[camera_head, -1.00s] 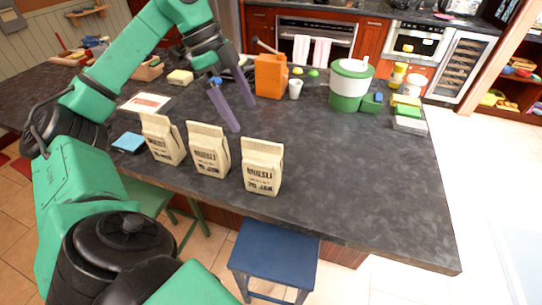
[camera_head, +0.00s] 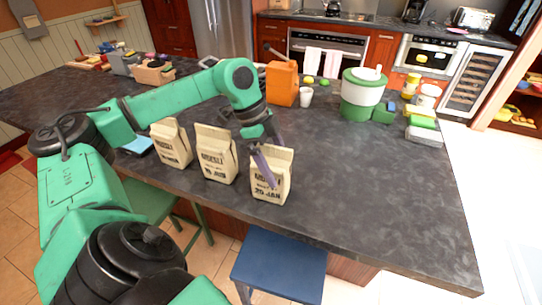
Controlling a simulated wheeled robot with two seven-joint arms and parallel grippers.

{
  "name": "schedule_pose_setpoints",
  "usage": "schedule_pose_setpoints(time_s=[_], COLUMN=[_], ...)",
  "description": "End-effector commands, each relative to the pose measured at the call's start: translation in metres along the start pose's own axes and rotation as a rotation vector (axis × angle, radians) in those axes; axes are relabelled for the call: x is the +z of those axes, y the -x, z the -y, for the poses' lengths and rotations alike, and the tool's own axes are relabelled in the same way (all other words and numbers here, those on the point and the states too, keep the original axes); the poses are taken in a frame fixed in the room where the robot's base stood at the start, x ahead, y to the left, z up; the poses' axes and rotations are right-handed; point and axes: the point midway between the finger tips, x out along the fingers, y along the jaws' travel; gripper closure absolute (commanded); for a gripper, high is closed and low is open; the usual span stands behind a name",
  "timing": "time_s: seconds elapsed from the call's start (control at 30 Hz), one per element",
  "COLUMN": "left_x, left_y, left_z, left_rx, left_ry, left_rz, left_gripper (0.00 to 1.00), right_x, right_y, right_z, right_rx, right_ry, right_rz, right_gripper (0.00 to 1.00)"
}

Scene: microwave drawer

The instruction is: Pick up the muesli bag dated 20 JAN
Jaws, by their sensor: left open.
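The muesli bag dated 20 JAN (camera_head: 272,184) stands upright near the front edge of the dark counter, rightmost of three beige bags. The middle muesli bag (camera_head: 216,158) is beside it, and the left muesli bag (camera_head: 173,145) stands further left; the left bag's date is too small to read. My left gripper (camera_head: 268,168) is open and points down at the 20 JAN bag. Its purple fingers overlap the bag's upper part in the picture; I cannot tell whether they touch it. My right gripper is not in view.
The counter (camera_head: 370,190) is clear to the right of the bags. An orange carton (camera_head: 282,83), a white cup (camera_head: 306,97) and a green-and-white container (camera_head: 362,95) stand further back. A blue stool (camera_head: 280,262) is below the front edge.

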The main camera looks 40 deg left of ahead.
Motion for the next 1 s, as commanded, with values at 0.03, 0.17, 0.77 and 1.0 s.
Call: schedule_pose_setpoints(time_s=[0.03,0.17,0.77,1.0], left_x=[0.000,0.000,-0.009,-0.040], left_y=[0.000,0.000,0.019,0.092], left_z=[0.000,0.000,0.001,0.001], left_rx=[0.000,0.000,-0.003,-0.007], left_ry=[0.000,0.000,-0.002,-0.007], left_rz=[0.000,-0.001,-0.006,-0.012], left_gripper=[0.11,0.61,1.00,1.00], right_x=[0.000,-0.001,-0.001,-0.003], right_y=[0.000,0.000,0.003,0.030], right_z=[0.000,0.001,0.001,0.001], right_rx=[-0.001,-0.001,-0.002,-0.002], right_ry=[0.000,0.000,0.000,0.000], right_rz=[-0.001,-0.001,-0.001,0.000], right_gripper=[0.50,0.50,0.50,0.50])
